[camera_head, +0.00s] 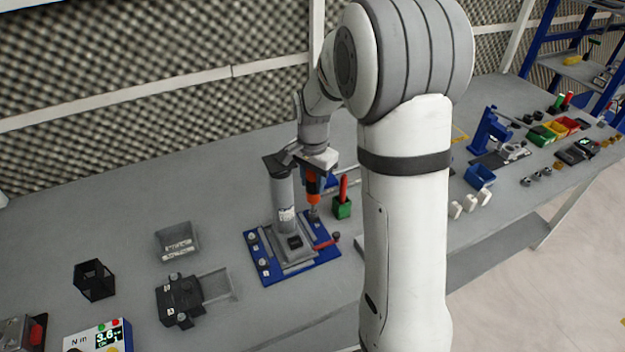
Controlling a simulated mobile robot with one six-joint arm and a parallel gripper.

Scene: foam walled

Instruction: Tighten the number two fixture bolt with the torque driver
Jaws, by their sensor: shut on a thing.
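The torque driver (313,186), with an orange body and a blue part near its top, hangs upright in my gripper (314,170), which is shut on it. Its dark lower end reaches down to the right rear part of the fixture (268,276), a blue base plate with a grey block. The tip is too small to tell whether it touches a bolt. A grey cylinder (285,203) with a label stands on the fixture just left of the driver. Small round bolts or knobs (263,266) sit along the plate's left side; I cannot read which is number two.
A green block with a red-handled tool (342,207) stands close right of the fixture. A black holder (179,302), a clear tray (177,241) and a black open box (95,280) are left. A blue bin (480,176) is right. The left rear bench is clear.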

